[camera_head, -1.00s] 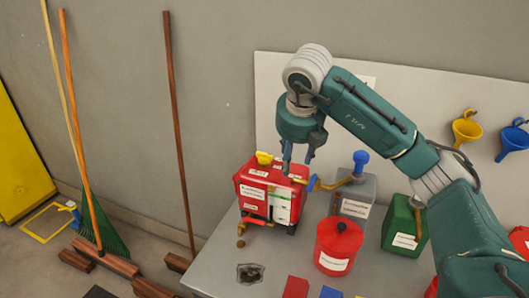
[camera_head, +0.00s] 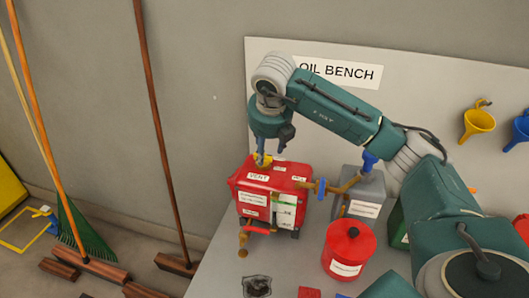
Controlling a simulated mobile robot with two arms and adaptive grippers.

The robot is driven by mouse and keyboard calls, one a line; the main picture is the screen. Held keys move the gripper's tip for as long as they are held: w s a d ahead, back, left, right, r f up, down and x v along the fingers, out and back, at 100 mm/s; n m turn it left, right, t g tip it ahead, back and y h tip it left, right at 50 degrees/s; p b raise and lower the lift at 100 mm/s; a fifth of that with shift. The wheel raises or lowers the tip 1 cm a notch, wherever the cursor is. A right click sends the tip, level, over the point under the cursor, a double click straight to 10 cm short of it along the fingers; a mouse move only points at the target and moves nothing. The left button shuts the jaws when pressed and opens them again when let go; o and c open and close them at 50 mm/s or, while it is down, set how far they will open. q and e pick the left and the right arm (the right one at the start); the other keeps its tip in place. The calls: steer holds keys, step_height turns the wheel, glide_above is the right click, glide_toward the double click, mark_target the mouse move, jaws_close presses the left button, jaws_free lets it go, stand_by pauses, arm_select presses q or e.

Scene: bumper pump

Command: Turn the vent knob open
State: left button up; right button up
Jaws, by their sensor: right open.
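The red tank (camera_head: 268,178) stands on the bench and has a white label reading VENT on top. The yellow vent knob (camera_head: 263,160) is at the tank's top left, behind that label. My right gripper (camera_head: 266,151) points down over the knob and is open. Its fingertips are right at the knob and partly cover it; I cannot tell whether they touch it. My left gripper is not in view.
A blue-handled brass fitting (camera_head: 320,188) sticks out right of the tank, near a grey can (camera_head: 366,204). A red can (camera_head: 347,250) stands in front. The board (camera_head: 268,60) reads OIL BENCH. Brooms lean on the wall at left.

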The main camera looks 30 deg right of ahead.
mark_target(265, 159)
steer(key=x, duration=0.2)
steer(key=p+x, duration=0.1)
steer(key=x, duration=0.1)
steer(key=shift+w+f, duration=0.25)
steer(key=shift+w, duration=0.15)
steer(key=shift+w+f, duration=0.1)
steer(key=shift+f, duration=0.35)
steer(key=c, duration=0.8)
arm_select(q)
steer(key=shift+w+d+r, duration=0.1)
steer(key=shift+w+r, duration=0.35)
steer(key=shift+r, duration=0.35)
arm_select(e)
steer(key=shift+f, duration=0.1)
steer(key=shift+c, duration=0.6)
